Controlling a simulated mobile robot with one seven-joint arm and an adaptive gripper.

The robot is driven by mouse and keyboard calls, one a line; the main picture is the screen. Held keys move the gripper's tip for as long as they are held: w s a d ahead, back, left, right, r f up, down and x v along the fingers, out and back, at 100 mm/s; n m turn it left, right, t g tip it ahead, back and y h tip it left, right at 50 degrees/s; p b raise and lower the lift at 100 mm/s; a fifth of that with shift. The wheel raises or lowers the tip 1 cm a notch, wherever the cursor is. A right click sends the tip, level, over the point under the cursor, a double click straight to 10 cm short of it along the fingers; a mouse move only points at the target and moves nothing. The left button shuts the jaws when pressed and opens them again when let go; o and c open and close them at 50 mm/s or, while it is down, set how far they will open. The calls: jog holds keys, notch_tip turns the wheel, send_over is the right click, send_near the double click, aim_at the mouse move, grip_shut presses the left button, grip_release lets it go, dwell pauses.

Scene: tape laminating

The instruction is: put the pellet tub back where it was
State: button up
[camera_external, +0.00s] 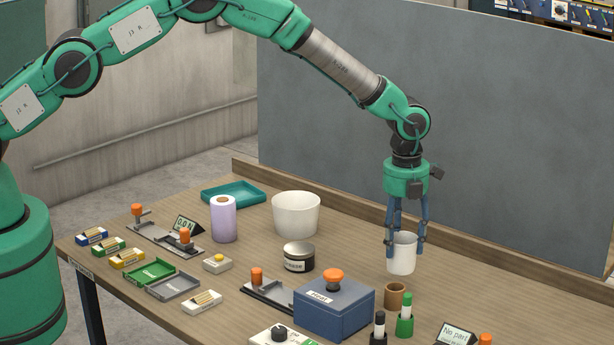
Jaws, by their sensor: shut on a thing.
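My gripper (405,247) points straight down over the right part of the bench, its blue fingers shut on a small white tub (401,262). The tub is upright, with one finger on each side of its wall. It fits the pellet tub, but no label or contents show. It is at or just above the bench top; I cannot tell whether its base touches. A larger white bucket (296,215) stands apart at the back, left of my gripper.
A brown cup (394,296), a green-capped bottle (405,316) and a blue box (335,308) with an orange knob stand in front of the tub. Bare bench (350,248) lies between the bucket and the tub.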

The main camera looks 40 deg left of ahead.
jog(key=shift+w+d+f, duration=0.1)
jog(key=shift+w+d, duration=0.5)
jog(key=shift+w, duration=0.25)
jog(key=shift+w+d+f, duration=0.1)
jog(key=shift+w+d, duration=0.45)
jog(key=shift+w, duration=0.25)
jog(key=shift+w+d+f+p, duration=0.1)
jog(key=shift+w+f+p, duration=0.05)
jog(key=shift+f, duration=0.75)
jog(key=shift+w+d+f+p, duration=0.1)
jog(key=shift+f+p, duration=0.05)
jog(key=shift+f, duration=0.75)
jog(key=shift+f, duration=0.1)
jog(key=o, duration=1.2)
notch_tip(320, 180, up, 12)
jog(key=shift+r, duration=0.1)
